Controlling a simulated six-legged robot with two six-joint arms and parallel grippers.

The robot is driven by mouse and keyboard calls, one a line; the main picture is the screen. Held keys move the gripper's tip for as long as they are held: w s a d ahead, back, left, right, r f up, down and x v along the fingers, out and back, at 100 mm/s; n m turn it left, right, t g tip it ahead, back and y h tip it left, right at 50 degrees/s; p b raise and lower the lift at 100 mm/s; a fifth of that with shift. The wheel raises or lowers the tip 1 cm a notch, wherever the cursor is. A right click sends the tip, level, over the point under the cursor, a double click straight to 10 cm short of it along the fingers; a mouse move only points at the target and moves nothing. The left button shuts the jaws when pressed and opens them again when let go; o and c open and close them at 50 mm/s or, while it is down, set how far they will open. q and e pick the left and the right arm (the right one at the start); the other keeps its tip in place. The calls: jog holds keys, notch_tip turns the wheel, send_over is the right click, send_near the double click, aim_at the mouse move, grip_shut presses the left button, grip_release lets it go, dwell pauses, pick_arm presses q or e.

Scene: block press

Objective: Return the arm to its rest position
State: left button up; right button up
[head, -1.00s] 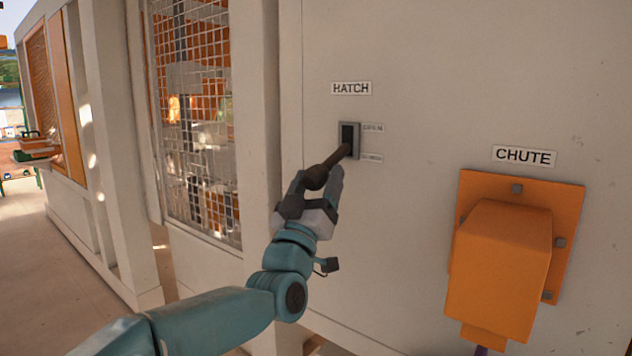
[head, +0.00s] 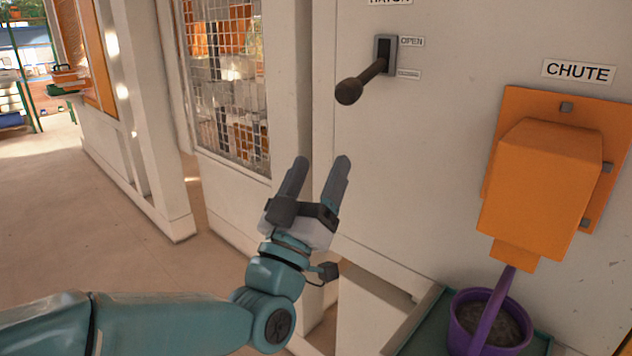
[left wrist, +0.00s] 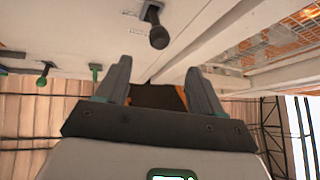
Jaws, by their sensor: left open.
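My left gripper (head: 318,178) is open and empty in the head view, its two fingers pointing up, below and left of the hatch lever (head: 360,82). The lever is dark with a round knob, sits in a grey slotted plate on the pale wall, and angles down and outward to the left. The gripper is apart from it. In the left wrist view the open fingers (left wrist: 157,85) show with nothing between them, and the lever knob (left wrist: 158,38) is beyond them. My right gripper is not in view.
The orange chute (head: 540,185) sticks out of the wall at right, above a purple bucket (head: 490,322) with dark contents on a green-edged surface. A mesh window (head: 228,80) is at left. Open floor (head: 80,220) lies at the left.

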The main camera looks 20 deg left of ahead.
pick_arm(q)
jog(key=shift+s+f, duration=0.2)
jog(key=shift+s, duration=0.1)
